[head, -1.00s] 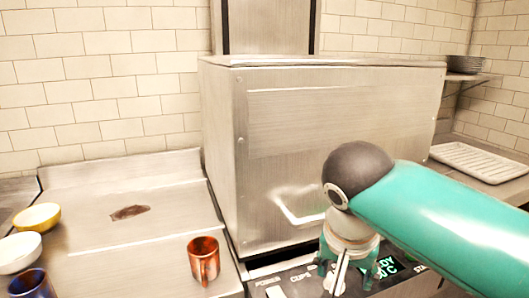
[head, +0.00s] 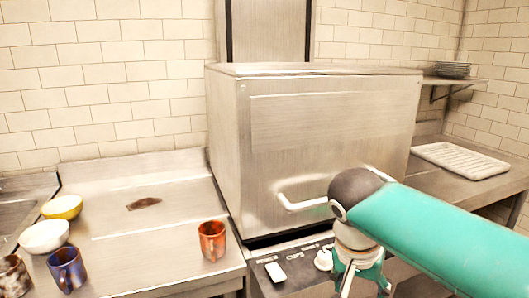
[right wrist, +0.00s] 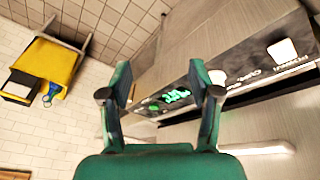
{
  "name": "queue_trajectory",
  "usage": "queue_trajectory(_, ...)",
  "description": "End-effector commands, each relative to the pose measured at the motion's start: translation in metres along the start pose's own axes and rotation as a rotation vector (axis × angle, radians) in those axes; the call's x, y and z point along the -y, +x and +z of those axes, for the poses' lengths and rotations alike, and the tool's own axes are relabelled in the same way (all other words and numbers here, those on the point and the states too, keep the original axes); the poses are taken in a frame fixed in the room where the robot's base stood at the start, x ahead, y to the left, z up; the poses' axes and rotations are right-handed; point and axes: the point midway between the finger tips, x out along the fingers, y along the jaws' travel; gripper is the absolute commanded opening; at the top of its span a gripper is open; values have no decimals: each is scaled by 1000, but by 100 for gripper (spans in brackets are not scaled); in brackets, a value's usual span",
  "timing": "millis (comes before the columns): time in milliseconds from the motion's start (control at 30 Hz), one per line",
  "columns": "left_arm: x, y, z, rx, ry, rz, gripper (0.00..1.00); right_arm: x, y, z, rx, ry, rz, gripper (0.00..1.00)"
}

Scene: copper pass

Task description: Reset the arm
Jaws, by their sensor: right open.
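My right arm (head: 440,235) is teal with a dark round joint and reaches in from the right in the head view. My right gripper (head: 362,282) hangs down in front of the steel machine's control panel, partly cut off by the lower edge. In the right wrist view my right gripper (right wrist: 161,88) is open, with nothing between its two green fingers. The panel with its green display (right wrist: 170,100) shows behind the fingers. My left gripper is in neither view.
The steel machine (head: 330,125) has a front handle (head: 300,204). An orange mug (head: 212,241) stands left of it. A yellow bowl (head: 62,207), a white bowl (head: 44,236), a blue mug (head: 67,270) and a brownish mug (head: 14,277) stand farther left. A white rack (head: 462,160) lies at right.

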Motion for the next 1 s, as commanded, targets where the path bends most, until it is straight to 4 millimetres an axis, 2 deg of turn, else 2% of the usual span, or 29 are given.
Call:
queue_trajectory(33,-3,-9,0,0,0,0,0,-6,12,-2,35,3,43,62)
queue_trajectory(167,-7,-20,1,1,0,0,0,-18,51,6,137,0,139,62)
queue_trajectory(267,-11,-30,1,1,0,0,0,-26,88,19,233,-8,192,62)
queue_trajectory(367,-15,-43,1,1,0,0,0,-34,131,43,352,-31,219,62)
queue_trajectory(467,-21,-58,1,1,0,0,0,-43,182,86,508,-71,199,62)
queue_trajectory(500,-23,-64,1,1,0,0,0,-46,201,110,576,-87,172,62)
queue_trajectory(567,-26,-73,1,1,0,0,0,-50,226,149,674,-105,114,62)
queue_trajectory(600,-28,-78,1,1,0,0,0,-52,239,177,732,-113,63,62)
queue_trajectory(700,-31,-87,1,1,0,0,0,-50,259,238,818,-116,-75,62)
queue_trajectory(800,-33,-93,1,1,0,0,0,-46,267,283,831,-109,-205,62)
queue_trajectory(900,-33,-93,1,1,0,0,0,-38,274,308,766,-124,-313,62)
queue_trajectory(1000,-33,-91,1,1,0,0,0,-29,280,310,646,-157,-391,62)
